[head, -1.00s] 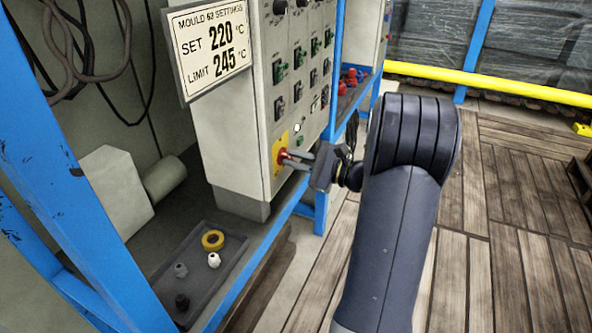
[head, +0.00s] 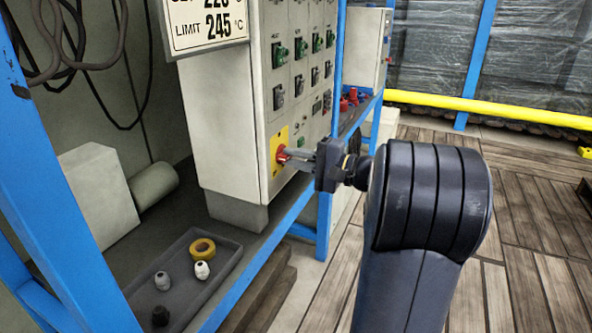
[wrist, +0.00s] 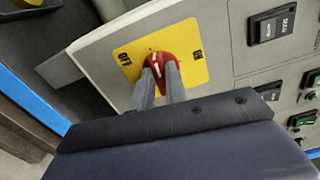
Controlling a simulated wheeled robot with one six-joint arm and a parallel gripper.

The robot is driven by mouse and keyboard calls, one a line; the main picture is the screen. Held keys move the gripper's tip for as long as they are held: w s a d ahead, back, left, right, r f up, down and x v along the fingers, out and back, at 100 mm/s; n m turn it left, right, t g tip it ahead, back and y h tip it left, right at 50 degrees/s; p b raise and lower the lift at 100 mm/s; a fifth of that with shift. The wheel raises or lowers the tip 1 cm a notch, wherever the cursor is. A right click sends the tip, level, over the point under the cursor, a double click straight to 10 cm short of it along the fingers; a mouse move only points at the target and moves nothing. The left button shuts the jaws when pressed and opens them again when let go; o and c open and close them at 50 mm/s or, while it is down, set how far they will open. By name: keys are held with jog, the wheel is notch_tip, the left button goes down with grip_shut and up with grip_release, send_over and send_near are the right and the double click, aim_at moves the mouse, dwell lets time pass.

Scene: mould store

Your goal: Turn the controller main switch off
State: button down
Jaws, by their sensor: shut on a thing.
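The controller main switch (head: 283,155) is a red knob on a yellow plate, low on the near edge of the grey controller cabinet (head: 225,125). In the wrist view the red knob (wrist: 163,68) sits in the middle of the yellow plate, with OFF printed to its left and ON to its right. My gripper (head: 291,156) reaches it from the right in the head view. Its two fingers (wrist: 162,82) are shut on the red knob, one on each side. The fingers partly cover the knob, and I cannot tell its exact setting.
A settings sign (head: 207,22) hangs at the cabinet's upper left. Rows of switches (head: 300,75) fill the panel above the knob. A grey tray (head: 222,270) with a yellow ring and small fittings lies on the shelf. Blue frame posts (head: 50,160) stand close left. Wooden floor lies open at right.

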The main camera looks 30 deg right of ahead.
jog(key=shift+n+b, duration=0.55)
jog(key=shift+n, duration=0.05)
jog(key=c, duration=1.4)
grip_release()
jog(key=shift+c, duration=0.2)
jog(key=p+v, duration=0.3)
jog(key=v, duration=0.7)
jog(key=shift+s+d, duration=0.3)
jog(key=shift+w+a, duration=0.1)
jog(key=b+x, duration=0.3)
jog(key=x, duration=0.7)
jog(key=shift+a+f, duration=0.1)
jog(key=shift+w+a+p, duration=0.1)
jog(key=shift+w+p, duration=0.15)
jog(key=shift+p, duration=0.1)
